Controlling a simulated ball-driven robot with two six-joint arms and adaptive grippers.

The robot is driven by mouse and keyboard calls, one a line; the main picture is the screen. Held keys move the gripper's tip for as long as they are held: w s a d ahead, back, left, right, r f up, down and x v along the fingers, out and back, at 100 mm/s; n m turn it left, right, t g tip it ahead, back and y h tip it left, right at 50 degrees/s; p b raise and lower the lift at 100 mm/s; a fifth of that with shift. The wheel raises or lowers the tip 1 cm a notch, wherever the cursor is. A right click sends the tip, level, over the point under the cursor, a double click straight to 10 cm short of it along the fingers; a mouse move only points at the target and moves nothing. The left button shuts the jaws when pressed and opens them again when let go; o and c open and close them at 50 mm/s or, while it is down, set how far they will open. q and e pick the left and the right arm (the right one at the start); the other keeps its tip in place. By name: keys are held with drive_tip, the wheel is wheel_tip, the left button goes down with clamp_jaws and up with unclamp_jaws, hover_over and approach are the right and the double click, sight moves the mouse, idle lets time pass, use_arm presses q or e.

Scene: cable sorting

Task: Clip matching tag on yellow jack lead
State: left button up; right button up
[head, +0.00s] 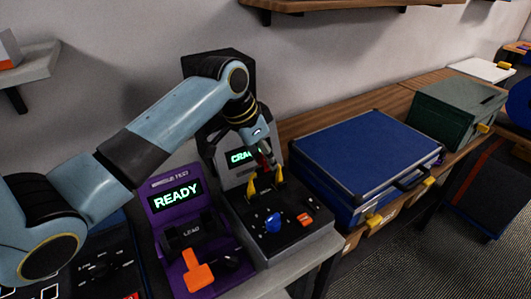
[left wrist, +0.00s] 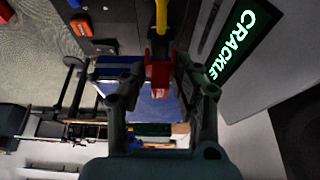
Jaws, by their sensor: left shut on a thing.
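My left gripper (head: 266,157) reaches over the black-topped tester (head: 262,250) whose screen reads CRACKLE. In the left wrist view it is shut on a small red piece (left wrist: 158,72). A yellow lead (left wrist: 161,18) runs from beside the red piece to the top edge; I cannot tell whether the two are joined. In the head view yellow parts (head: 252,184) stand on the tester below the gripper. The purple tester (head: 160,232) at left reads READY. An orange piece (head: 197,272) lies on its front. My right gripper is not in view.
A blue knob-like piece (head: 272,222) and orange-red parts (head: 305,217) are on the tester. A closed blue case (head: 362,150) stands close to its right on the wooden bench. A green box (head: 455,112) is further right. A wall shelf (head: 350,4) hangs above.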

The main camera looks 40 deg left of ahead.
use_arm(q)
drive_tip(key=shift+f, duration=0.5)
idle(0.7)
drive_tip(key=shift+f+p, duration=0.15)
drive_tip(key=shift+p, duration=0.4)
drive_tip(key=o, duration=1.4)
wheel_tip(320, 180, up, 3)
drive_tip(key=p, duration=0.3)
drive_tip(key=shift+r+p, duration=1.15)
drive_tip(key=shift+r, duration=1.35)
